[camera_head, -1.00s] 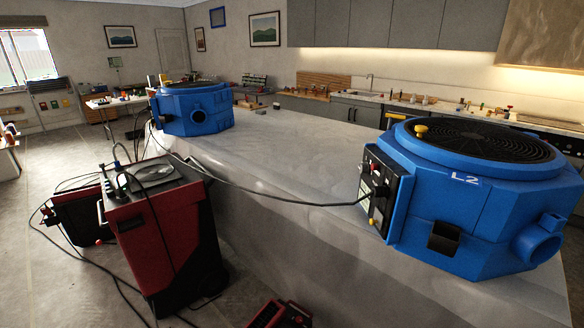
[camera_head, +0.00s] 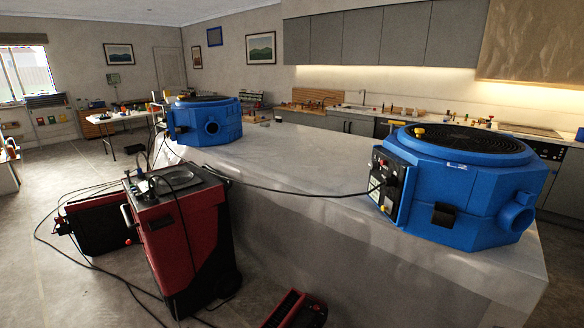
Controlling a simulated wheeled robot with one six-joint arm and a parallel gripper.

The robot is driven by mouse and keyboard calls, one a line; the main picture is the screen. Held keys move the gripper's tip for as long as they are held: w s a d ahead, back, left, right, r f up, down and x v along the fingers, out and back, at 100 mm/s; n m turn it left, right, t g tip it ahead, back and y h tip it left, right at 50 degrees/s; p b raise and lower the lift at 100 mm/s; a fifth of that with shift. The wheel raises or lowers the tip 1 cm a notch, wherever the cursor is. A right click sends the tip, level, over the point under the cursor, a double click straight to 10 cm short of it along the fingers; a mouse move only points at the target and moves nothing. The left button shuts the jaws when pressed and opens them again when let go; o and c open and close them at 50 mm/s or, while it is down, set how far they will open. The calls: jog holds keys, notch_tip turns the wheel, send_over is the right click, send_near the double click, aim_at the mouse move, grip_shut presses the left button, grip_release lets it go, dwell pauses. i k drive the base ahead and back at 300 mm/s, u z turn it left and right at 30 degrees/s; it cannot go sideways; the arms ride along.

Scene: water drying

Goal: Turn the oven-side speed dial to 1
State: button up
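Two blue drying machines stand on the long grey island. The near one (camera_head: 470,205) is at the right end, closer to the lit kitchen wall. It has a black fan grille on top and a dark control panel (camera_head: 384,186) on its left face, with small knobs too small to read. The far blue machine (camera_head: 204,122) is at the island's far left end, and its own panel is seen too side-on to read. An oven front (camera_head: 549,150) shows at the right edge, behind the near machine. My gripper is not in view.
The island (camera_head: 300,200) fills the middle. A red and black wheeled machine (camera_head: 178,230) stands on the floor at left, with cables around it. Another red unit (camera_head: 88,222) lies beyond it, and a red item (camera_head: 293,310) sits at the bottom. Open floor (camera_head: 45,160) shows at far left.

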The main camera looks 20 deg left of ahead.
aim_at(374, 165)
jog(key=u, duration=0.25)
jog(key=i, duration=1.25)
jog(key=u, duration=1.2)
